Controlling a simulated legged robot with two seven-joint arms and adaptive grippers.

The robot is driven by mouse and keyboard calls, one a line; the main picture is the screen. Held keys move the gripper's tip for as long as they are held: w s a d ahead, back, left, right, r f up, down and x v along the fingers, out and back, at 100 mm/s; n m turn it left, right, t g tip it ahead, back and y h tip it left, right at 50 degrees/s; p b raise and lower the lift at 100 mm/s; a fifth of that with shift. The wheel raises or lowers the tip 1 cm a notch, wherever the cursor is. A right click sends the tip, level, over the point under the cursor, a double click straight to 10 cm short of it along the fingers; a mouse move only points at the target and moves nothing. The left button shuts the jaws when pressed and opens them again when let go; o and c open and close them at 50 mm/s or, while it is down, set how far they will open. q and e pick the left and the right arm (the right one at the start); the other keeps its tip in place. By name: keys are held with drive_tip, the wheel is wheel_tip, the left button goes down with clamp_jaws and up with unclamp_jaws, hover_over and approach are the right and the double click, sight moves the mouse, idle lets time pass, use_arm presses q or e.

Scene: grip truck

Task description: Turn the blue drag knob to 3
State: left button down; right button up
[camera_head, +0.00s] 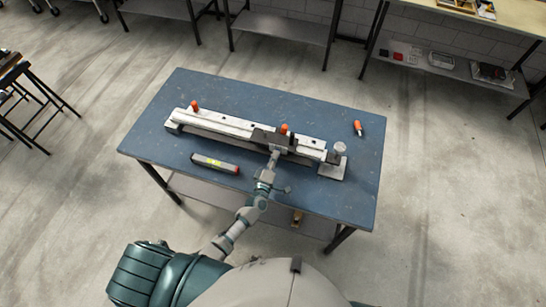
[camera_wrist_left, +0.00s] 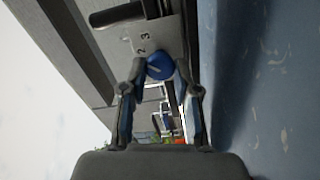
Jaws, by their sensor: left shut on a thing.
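The blue drag knob (camera_wrist_left: 160,66) shows in the left wrist view on a grey plate (camera_wrist_left: 165,38) marked with a 2 and a 3. A thin pale line shows on the knob's face, but I cannot tell which number it points to. My left gripper (camera_wrist_left: 163,72) is shut on the knob, with one finger on each side. In the head view my left gripper (camera_head: 274,158) is at the front of the dark carriage on the long pale rail device (camera_head: 225,124). The knob is hidden there. My right gripper is not in view.
The device lies on a blue table (camera_head: 250,97). A grey bar with a yellow label (camera_head: 214,163) lies in front of it. An orange-handled item (camera_head: 358,128) lies at the right. Orange knobs (camera_head: 195,105) stand up from the device. The table's back strip is clear.

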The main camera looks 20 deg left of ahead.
use_arm(q)
drive_tip(key=shift+s+d+f+m+p, duration=0.1)
drive_tip(key=shift+d+m+p, duration=0.1)
drive_tip(key=shift+m, duration=0.4)
drive_tip(key=shift+d+f+m+p, duration=0.1)
drive_tip(key=shift+m+p, duration=0.1)
drive_tip(key=shift+m, duration=0.7)
drive_tip(key=shift+s+f, duration=0.1)
drive_tip(key=shift+f, duration=0.05)
drive_tip(key=c, duration=0.9)
unclamp_jaws()
drive_tip(key=shift+o, duration=0.2)
drive_tip(key=shift+w, duration=0.2)
